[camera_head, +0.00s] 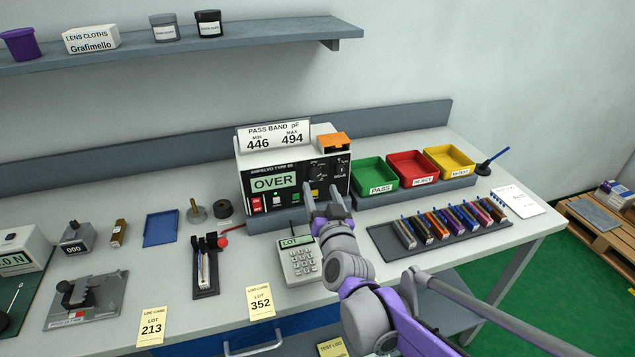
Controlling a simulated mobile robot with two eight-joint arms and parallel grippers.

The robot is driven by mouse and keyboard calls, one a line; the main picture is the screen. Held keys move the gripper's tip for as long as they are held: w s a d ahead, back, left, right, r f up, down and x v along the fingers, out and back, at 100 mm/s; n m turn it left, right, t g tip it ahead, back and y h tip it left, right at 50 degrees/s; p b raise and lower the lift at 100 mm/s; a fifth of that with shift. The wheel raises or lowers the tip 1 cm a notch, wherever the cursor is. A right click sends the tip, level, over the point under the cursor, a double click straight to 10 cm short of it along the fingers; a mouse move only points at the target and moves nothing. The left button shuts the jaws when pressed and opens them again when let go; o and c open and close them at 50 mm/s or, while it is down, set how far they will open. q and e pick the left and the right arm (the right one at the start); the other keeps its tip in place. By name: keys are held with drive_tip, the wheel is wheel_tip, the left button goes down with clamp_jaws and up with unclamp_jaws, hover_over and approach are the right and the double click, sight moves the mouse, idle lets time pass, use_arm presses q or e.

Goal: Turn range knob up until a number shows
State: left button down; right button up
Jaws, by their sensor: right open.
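The meter (244,172) is a white box with a dark front panel, standing at the back of the bench. Its green display (273,182) reads OVER. The dark control panel (318,171) to the right of the display carries small knobs. Their labels are too small to read, so I cannot tell which is the range knob. My right gripper (321,191) is open with its fingers pointing at the lower part of this panel and hiding some of it. Whether it touches a knob I cannot tell. My left gripper is out of view.
Green (374,171), red (412,167) and yellow (449,161) trays stand right of the meter. A dark rack (385,241) holds several coloured parts. A sign (274,135) sits on the meter.

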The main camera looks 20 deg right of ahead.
sight(316, 177)
drive_tip(key=shift+w+d, duration=0.15)
drive_tip(key=shift+w, duration=2)
drive_tip(key=shift+c, duration=0.3)
clamp_jaws()
